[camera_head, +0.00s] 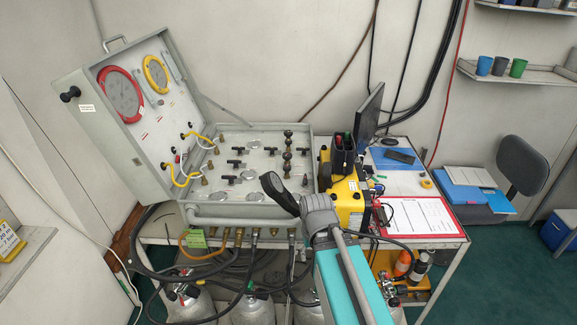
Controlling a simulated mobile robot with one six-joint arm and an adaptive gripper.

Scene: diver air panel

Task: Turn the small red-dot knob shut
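The air panel (219,193) is an open grey case on a table, with several small black knobs and T-handles on its flat face. One black T-handle (229,178) is near the front, and a stack of round black knobs (287,155) is at the right. I cannot make out a red dot on any knob at this size. My gripper (278,192) is over the front right part of the panel, its dark finger pointing up and left. It hides part of the panel's front right corner. Its finger gap is not visible, and I see nothing held.
The raised lid (125,155) with a red-rimmed gauge (121,95) and a yellow-rimmed gauge (156,75) stands at the left. Yellow hoses (186,178) loop from lid to panel. A yellow-black box (348,196) stands close right of my gripper. Gas cylinders (190,307) are below.

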